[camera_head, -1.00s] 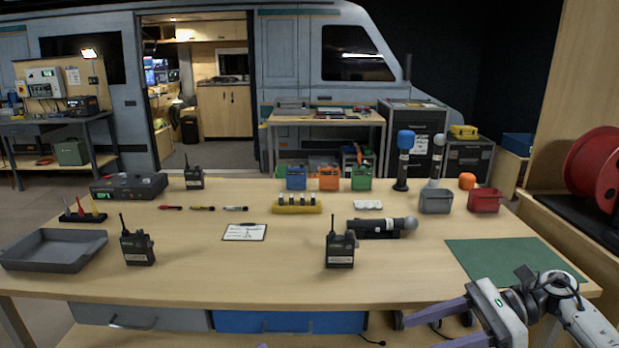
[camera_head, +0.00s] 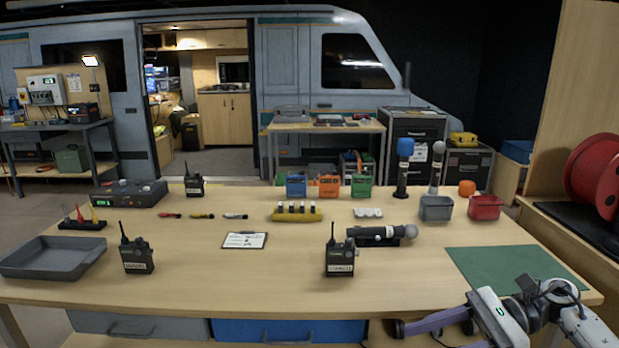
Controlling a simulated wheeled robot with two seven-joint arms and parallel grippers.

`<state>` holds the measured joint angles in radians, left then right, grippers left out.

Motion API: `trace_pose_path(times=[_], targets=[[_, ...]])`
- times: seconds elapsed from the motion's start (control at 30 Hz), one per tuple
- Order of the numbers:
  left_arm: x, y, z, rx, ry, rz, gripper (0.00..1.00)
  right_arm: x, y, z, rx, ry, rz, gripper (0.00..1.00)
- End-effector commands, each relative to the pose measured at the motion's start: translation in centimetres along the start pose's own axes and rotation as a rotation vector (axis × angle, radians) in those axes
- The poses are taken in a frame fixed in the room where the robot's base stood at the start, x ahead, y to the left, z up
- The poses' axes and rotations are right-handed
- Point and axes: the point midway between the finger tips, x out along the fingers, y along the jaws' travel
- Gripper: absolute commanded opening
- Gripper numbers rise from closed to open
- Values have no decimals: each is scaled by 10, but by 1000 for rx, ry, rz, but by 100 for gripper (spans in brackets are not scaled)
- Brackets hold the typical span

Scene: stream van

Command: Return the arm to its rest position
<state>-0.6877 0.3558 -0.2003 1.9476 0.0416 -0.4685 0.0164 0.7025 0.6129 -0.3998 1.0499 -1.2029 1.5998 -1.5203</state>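My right arm comes in at the lower right, and its gripper (camera_head: 416,330) hangs in front of the table's front edge, below the tabletop. Its two purple-grey fingers point left. They appear spaced apart with nothing between them, though the lower finger is partly cut off by the frame's bottom edge. It touches no object on the table. My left gripper and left arm are not in view.
The wooden table (camera_head: 300,285) holds two radios (camera_head: 136,250) (camera_head: 339,254), a grey tray (camera_head: 52,258), a clipboard (camera_head: 244,240), a microphone (camera_head: 380,234) and a green mat (camera_head: 510,268). Grey (camera_head: 436,208) and red (camera_head: 485,208) bins stand at the right. The front middle is clear.

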Motion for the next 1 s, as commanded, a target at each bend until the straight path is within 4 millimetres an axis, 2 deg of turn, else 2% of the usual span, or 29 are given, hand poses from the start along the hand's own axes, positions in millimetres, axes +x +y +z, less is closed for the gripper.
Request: trace_pose_path(times=[0.03, 0.27, 0.3, 0.5, 0.67, 0.73, 0.87, 0.97, 1.0], targets=[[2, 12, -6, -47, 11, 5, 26, 0, 0, 0, 0, 0, 0, 49], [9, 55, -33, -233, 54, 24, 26, 0, 0, 0, 0, 0, 0, 49], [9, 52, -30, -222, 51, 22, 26, 17, 2, -1, 53, -49, -19, 49], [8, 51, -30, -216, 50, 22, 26, 66, -2, 11, 350, -311, -145, 49], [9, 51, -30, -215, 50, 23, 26, 91, -4, 12, 716, -585, -241, 49], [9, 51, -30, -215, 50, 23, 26, 97, -3, 6, 941, -738, -283, 49], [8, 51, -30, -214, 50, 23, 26, 97, 8, -34, 1477, -1078, -360, 49], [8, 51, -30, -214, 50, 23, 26, 95, 34, -89, 1931, -1348, -412, 49], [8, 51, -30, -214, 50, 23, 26, 96, 51, -113, 2114, -1457, -432, 49]])
